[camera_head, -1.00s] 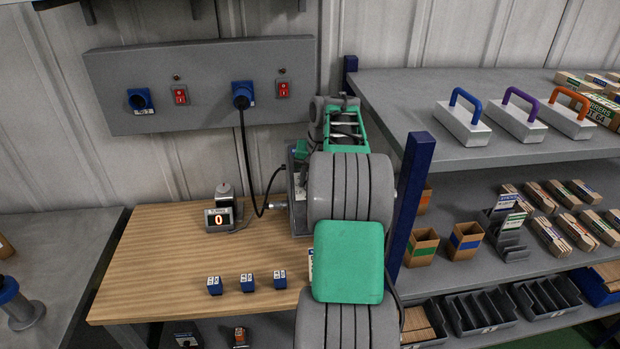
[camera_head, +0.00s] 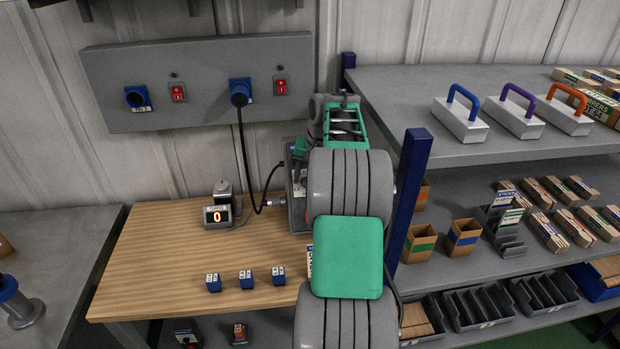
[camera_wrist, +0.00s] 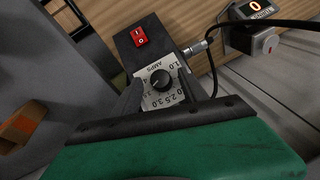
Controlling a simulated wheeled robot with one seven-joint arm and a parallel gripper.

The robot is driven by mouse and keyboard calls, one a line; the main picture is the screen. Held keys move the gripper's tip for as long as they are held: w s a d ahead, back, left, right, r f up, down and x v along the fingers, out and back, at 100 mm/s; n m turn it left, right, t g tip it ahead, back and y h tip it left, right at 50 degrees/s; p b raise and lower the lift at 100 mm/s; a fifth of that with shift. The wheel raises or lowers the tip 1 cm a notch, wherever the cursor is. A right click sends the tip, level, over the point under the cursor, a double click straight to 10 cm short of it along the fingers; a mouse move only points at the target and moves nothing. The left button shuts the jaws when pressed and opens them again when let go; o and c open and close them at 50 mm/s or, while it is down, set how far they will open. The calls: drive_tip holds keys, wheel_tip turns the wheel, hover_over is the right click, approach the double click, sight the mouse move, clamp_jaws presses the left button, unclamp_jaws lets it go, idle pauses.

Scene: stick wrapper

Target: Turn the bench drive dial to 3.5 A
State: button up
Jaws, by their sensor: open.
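The bench drive is a dark box (camera_wrist: 145,50) with a red rocker switch (camera_wrist: 140,37). Its round black dial (camera_wrist: 160,80) sits on a white plate marked AMPS, with 1.0, 2.5 and 3.0 legible. The pointer's exact setting is too small to read. My gripper (camera_wrist: 161,88) is open, with its dark fingers on either side of the dial in the wrist view. I cannot tell whether they touch it. In the head view the drive (camera_head: 299,190) stands at the bench's right end, mostly behind my arm, and its dial is hidden.
A small display (camera_head: 217,216) on the wooden bench (camera_head: 165,245) reads 0. Several small blue blocks (camera_head: 246,279) line the bench front. A black cable (camera_head: 243,150) runs from the wall panel (camera_head: 200,60). A blue shelf post (camera_head: 410,195) stands close right of my arm.

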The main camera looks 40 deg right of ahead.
drive_tip(key=v, duration=0.7)
drive_tip(key=shift+s+r, duration=0.2)
drive_tip(key=shift+r, duration=0.15)
